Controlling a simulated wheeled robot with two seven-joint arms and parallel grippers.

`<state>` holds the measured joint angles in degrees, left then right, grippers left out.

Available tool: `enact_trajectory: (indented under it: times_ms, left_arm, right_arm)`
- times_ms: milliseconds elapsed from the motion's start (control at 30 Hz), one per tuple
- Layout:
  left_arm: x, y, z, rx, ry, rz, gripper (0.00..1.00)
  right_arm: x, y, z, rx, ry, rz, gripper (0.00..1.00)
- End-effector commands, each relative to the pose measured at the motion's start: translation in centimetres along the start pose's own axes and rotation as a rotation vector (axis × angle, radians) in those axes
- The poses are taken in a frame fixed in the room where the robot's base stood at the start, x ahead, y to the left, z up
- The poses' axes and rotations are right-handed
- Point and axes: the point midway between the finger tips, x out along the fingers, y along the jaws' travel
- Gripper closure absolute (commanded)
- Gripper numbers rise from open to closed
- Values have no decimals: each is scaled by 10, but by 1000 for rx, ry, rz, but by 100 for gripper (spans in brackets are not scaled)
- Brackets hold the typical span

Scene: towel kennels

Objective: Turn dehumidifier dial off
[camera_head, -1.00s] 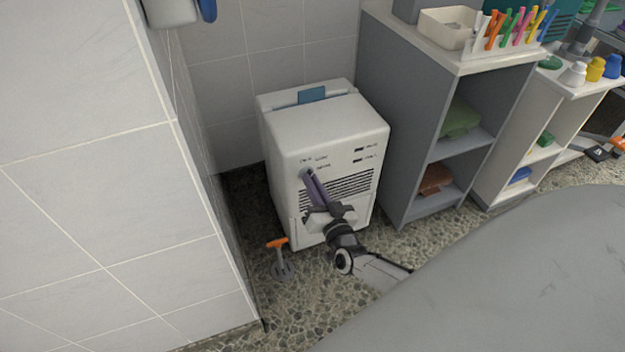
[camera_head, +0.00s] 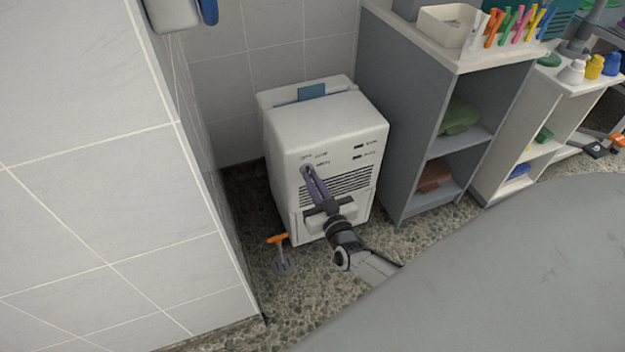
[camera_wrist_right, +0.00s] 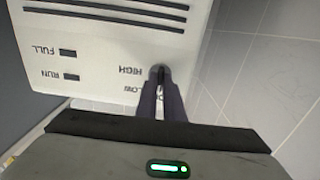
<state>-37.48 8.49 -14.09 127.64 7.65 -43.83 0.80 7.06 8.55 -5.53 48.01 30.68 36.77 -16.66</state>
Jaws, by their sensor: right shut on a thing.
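The white dehumidifier (camera_head: 330,125) stands on the pebbled floor in the corner by the tiled wall. Its dial (camera_wrist_right: 158,72) is at the upper left of its front face, beside the printed labels, and is mostly hidden by my fingers. My right gripper (camera_head: 308,172) reaches up to the front face and is shut on the dial. In the right wrist view the two fingers (camera_wrist_right: 161,95) close around the dial, next to the words HIGH and LOW, which appear upside down. The dial's exact setting cannot be told. My left gripper is not in view.
A grey shelf unit (camera_head: 400,100) stands close to the right of the dehumidifier. An orange-handled tool (camera_head: 278,239) stands on the floor at its left front. A tiled wall (camera_head: 90,180) is close on the left. A large grey surface (camera_head: 500,280) fills the lower right.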

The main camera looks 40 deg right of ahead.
Motion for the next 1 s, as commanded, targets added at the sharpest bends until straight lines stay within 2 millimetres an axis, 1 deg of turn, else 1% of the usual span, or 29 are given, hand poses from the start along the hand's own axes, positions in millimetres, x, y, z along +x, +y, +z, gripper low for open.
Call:
enact_trajectory:
  times_ms: [233, 267, 300, 333, 367, 667, 767, 867, 1000]
  left_arm:
    - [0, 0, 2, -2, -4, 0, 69]
    - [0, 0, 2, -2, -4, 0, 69]
    - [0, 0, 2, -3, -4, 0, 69]
    - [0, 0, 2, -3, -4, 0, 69]
    - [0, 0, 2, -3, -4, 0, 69]
    - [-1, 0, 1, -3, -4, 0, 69]
    - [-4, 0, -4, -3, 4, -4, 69]
    - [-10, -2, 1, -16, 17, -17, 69]
    - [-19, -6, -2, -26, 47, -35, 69]
  right_arm:
    - [-1, -1, 1, -5, -2, -2, 100]
    - [-1, 0, 1, -5, -2, -2, 87]
    - [-1, 0, 1, -4, -2, -2, 80]
    - [-1, 0, 1, -4, -2, -2, 75]
    - [-1, 0, 1, -4, -2, -1, 73]
    - [-2, 0, 0, -1, -1, -1, 73]
    - [-11, 0, 0, -1, -4, -1, 73]
    - [-27, 0, -2, 0, -4, -1, 73]
    - [-56, 0, -2, -1, -5, -1, 73]
